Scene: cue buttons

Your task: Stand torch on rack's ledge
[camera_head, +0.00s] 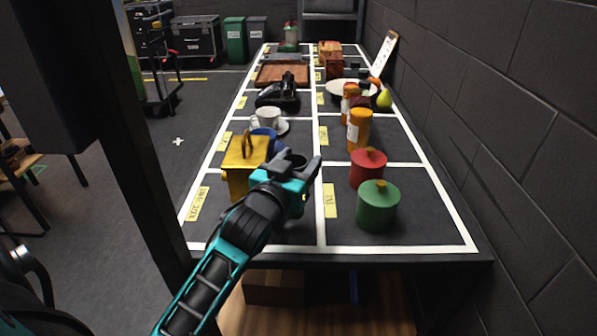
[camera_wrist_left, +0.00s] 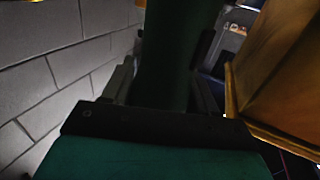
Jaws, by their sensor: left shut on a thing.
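My right gripper is not in view.
The dark table (camera_head: 400,238) has white lines and yellow labels. Green (camera_head: 377,208) and red (camera_head: 367,172) canisters and an orange bottle (camera_head: 359,132) stand right of the gripper. A white cup (camera_head: 265,118) is behind the lantern. A brick wall (camera_head: 500,110) bounds the right.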

